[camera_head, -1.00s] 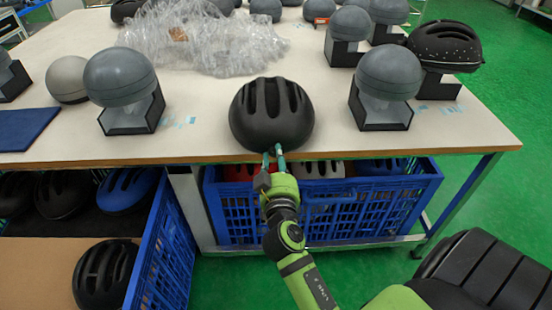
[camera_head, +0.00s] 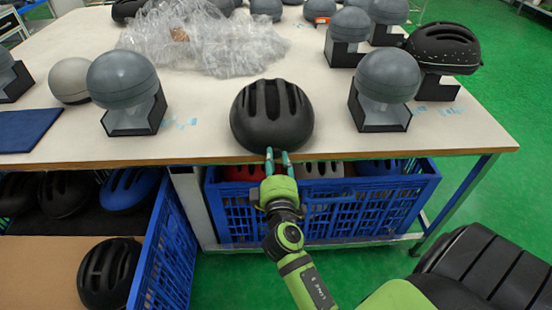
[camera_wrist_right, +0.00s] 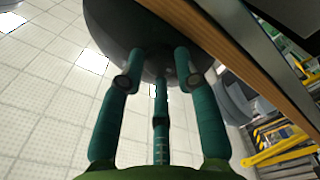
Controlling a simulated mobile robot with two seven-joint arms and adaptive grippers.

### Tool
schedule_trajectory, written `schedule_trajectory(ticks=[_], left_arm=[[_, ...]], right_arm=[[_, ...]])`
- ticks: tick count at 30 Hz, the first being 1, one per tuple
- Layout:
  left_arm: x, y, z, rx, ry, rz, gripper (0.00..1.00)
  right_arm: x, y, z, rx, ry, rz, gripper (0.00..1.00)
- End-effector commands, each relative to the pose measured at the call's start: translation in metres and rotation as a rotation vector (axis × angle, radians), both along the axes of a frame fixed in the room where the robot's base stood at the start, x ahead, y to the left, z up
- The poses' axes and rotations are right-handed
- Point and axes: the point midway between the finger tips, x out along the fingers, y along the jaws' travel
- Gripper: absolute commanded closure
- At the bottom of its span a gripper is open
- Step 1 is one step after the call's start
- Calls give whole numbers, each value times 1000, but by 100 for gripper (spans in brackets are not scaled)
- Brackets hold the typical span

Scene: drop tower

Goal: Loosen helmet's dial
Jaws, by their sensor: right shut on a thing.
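The black vented helmet (camera_head: 272,118) rests on the near edge of the table in the head view. My right gripper (camera_head: 277,152) reaches up from below to its near lower rim. In the right wrist view, my right gripper's three teal fingers (camera_wrist_right: 160,82) close around a small part under the dark helmet shell (camera_wrist_right: 125,28). This is where the dial sits, but the fingers and shadow mostly hide it. The right gripper is shut on it. My left gripper is not in view.
The wooden table edge (camera_wrist_right: 245,55) runs close beside the fingers. Grey head forms on black stands (camera_head: 124,85) (camera_head: 387,82) flank the helmet. A blue crate (camera_head: 320,215) with helmets stands under the table. Clear plastic wrap (camera_head: 200,40) lies farther back.

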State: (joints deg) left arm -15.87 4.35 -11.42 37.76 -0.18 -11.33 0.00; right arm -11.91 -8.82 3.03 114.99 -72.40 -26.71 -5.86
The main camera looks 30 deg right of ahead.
Motion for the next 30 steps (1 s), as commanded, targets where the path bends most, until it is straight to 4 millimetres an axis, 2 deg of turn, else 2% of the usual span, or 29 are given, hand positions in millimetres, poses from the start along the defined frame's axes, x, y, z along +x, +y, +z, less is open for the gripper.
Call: schedule_trajectory(ticks=[13, 22, 30], left_arm=[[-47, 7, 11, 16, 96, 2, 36], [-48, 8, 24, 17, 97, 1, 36], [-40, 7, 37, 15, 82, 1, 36]], right_arm=[[0, 0, 2, -371, 216, 1, 100], [0, 0, 1, -615, 361, 1, 100], [0, 0, 1, -829, 487, 1, 100]])
